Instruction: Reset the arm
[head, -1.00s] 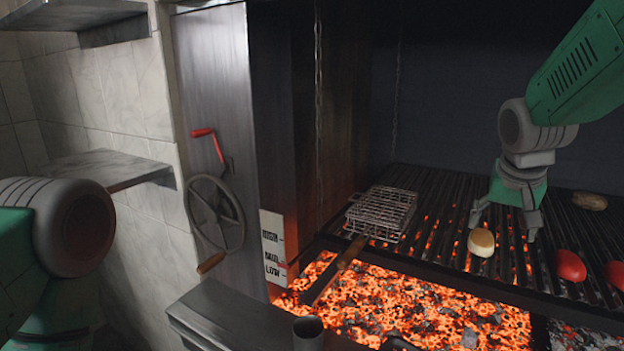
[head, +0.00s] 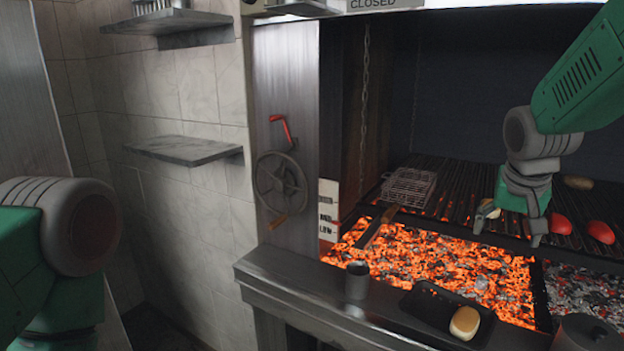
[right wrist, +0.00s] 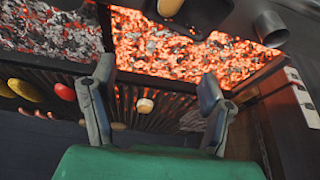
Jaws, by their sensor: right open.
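My right gripper (head: 508,232) is open in the head view, over the front edge of the grill grate (head: 455,178). Its fingers also show spread and empty in the right wrist view (right wrist: 156,76). A pale round food piece (head: 490,210) is partly hidden behind it in the head view; between the fingers in the right wrist view, this pale piece (right wrist: 145,105) lies apart from them on the grate. My left arm comes in at the left edge, but its gripper is out of frame.
Glowing coals (head: 430,255) lie below the grate. Red pieces (head: 600,232), a brown piece (head: 578,182) and a wire basket (head: 408,188) rest on the grate. A black tray (head: 420,302) with a pale piece (head: 465,322) and a metal cup (head: 357,280) stand on the front ledge. A handwheel (head: 281,185) is left.

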